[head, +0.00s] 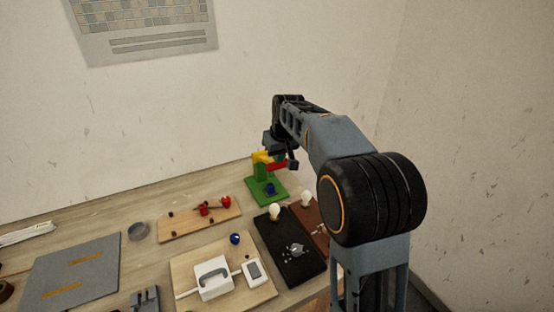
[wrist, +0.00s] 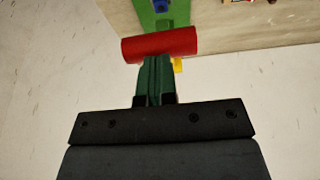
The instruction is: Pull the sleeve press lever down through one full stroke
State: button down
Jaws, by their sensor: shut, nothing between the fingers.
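The sleeve press (head: 263,187) is green, with a yellow part on top and a red lever handle (head: 277,166), at the back of the table in the head view. In the wrist view the red handle (wrist: 172,43) lies crosswise, a thick round bar, with the green press base (wrist: 175,14) beyond it. My gripper (wrist: 155,60) is shut and empty, its fingers meeting the handle's near edge in the picture. I cannot tell whether they touch it or whether the bar hides their tips. In the head view my gripper (head: 291,163) is small and dark beside the handle.
A blue piece (head: 270,188) sits on the press base. In front are a wooden board with red parts (head: 185,224), a black tray (head: 278,233) with a bulb, a brown tray (head: 306,217) and a board with a white device (head: 213,280). The wall stands close behind.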

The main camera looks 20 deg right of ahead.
aim_at(280, 167)
notch_tip(280, 167, down, 6)
jog(key=s+t+b, duration=0.2)
jog(key=t+b, duration=0.1)
jog(key=b, duration=0.9)
jog(key=shift+s+d+t+y, duration=0.2)
jog(key=shift+d+t+y, duration=0.05)
jog(key=shift+t+y, duration=0.05)
jog(key=r+p, duration=0.2)
jog(key=r, duration=0.1)
jog(key=r+p, duration=0.1)
jog(key=shift+s+r, duration=0.2)
jog(key=shift+s, duration=0.1)
jog(key=v, duration=0.9)
jog(key=shift+s+r, duration=0.2)
jog(key=shift+s, duration=0.15)
jog(key=shift+d, duration=0.15)
